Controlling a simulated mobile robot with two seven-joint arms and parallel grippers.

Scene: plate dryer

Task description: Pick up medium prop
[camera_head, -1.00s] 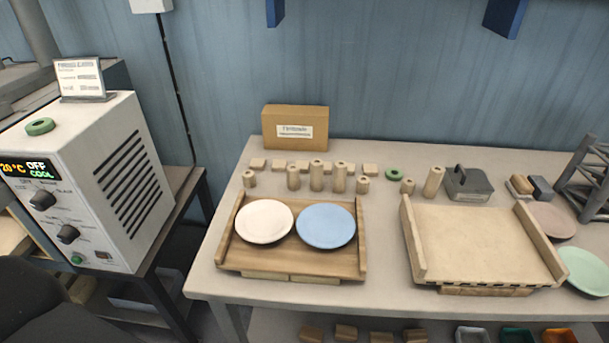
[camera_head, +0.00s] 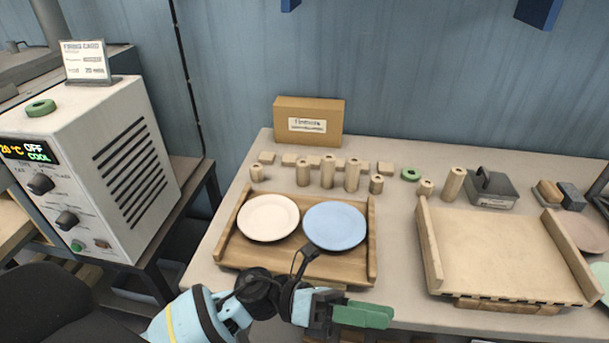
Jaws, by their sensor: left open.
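Several upright wooden cylinders with a hole in the top stand in a row behind the left tray. They come in different heights. One of middling height (camera_head: 303,173) stands left of two taller ones (camera_head: 328,172) (camera_head: 352,175). Short ones (camera_head: 257,173) (camera_head: 377,184) stand at the two ends of this group. My left gripper (camera_head: 375,316), with green fingers, is open and empty at the table's front edge, in front of the left tray and well away from the cylinders. My right gripper is out of view.
The left wooden tray (camera_head: 372,262) holds a white plate (camera_head: 268,217) and a blue plate (camera_head: 334,226). An empty wooden tray (camera_head: 500,255) lies to the right. A cardboard box (camera_head: 308,120) and small wooden blocks (camera_head: 267,157) are behind the cylinders. A control unit (camera_head: 85,170) stands at left.

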